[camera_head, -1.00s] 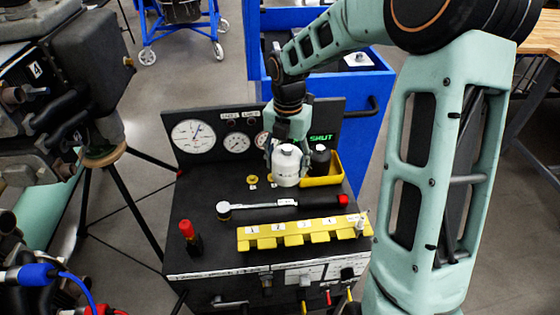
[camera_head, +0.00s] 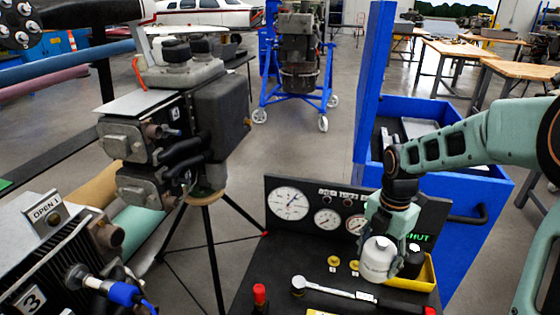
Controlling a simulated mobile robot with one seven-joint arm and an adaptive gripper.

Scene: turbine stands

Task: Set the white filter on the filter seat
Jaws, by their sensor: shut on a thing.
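The white filter (camera_head: 378,262) is a white canister, upright over the back right of the black cart top, beside a yellow tray. My gripper (camera_head: 390,236) points down and is shut on the filter from above and behind. The filter hides part of the fingers. I cannot tell whether the filter's base touches the surface below it. I cannot pick out the filter seat for certain in this view.
The yellow tray (camera_head: 428,275) holds a black canister (camera_head: 412,262). Two small brass-coloured pieces (camera_head: 334,261) and a ratchet wrench (camera_head: 335,292) lie on the cart. A gauge panel (camera_head: 310,215) stands behind. An engine on a stand (camera_head: 180,125) is at left; a blue cabinet (camera_head: 455,195) is behind.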

